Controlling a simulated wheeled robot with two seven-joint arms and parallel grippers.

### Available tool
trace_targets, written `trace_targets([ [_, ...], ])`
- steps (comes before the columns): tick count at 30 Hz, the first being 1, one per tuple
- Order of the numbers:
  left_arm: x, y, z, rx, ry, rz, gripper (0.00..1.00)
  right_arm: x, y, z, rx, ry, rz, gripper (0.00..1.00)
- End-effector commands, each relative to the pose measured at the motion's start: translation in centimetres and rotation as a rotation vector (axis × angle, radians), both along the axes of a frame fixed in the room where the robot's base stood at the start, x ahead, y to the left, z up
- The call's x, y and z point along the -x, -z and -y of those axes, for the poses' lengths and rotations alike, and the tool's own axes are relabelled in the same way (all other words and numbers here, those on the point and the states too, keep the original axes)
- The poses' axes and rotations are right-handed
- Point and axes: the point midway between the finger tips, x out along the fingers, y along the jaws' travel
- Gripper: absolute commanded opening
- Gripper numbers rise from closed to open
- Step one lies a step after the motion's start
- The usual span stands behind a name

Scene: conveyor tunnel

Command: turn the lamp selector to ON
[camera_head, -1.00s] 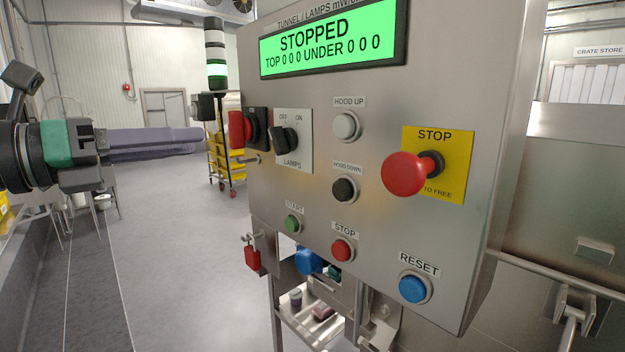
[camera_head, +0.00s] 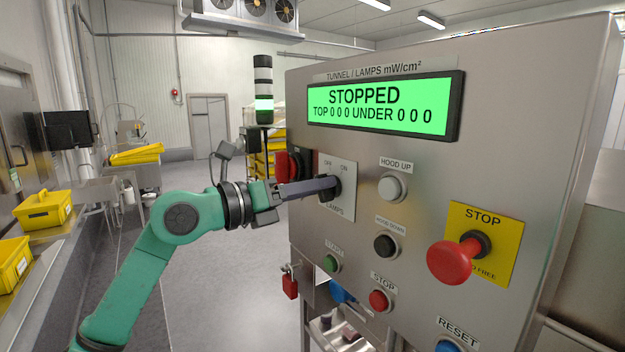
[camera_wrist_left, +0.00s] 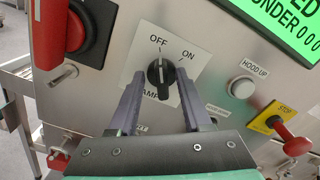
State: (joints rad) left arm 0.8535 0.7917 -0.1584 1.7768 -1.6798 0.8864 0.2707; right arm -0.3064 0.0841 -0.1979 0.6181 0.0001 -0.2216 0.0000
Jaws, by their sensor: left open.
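The lamp selector is a black knob on a white plate (camera_head: 345,205) marked OFF, ON and LAMPS, on the steel panel's left part. In the left wrist view the knob (camera_wrist_left: 161,84) stands roughly upright in the picture, its top end toward OFF. My left gripper (camera_head: 328,188) reaches it from the left. Its two grey fingers are open, one on each side of the knob, in the left wrist view (camera_wrist_left: 160,74). A gap shows between each finger and the knob there. In the head view the fingers partly cover the knob. My right gripper is not in view.
A red rotary switch (camera_wrist_left: 75,30) sits just left of the selector plate. The hood up button (camera_head: 392,187), hood down button (camera_head: 386,246) and red stop mushroom (camera_head: 455,262) are to the right. The green display (camera_head: 380,107) above reads STOPPED. The floor at left is open.

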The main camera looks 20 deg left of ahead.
Motion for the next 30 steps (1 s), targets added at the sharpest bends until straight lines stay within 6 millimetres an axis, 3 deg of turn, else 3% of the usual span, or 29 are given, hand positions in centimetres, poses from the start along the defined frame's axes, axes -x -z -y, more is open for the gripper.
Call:
trace_targets([
  [3,0.0,0.1,0.0,0.000,0.000,0.000,0.49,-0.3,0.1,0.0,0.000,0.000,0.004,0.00],
  [5,0.0,0.1,0.0,0.000,0.000,0.000,0.30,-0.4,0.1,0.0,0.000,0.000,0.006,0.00],
  [7,0.0,0.1,0.0,-0.001,0.001,-0.001,0.03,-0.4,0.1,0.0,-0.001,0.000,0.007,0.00],
  [8,0.0,0.1,0.0,-0.001,0.001,-0.001,0.00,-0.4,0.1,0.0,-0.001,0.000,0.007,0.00],
  [20,0.1,0.1,0.0,-0.027,0.000,0.021,0.00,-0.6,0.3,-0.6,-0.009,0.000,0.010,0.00],
  [30,0.1,0.2,0.0,-0.179,0.000,0.149,0.00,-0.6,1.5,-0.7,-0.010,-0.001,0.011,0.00],
])
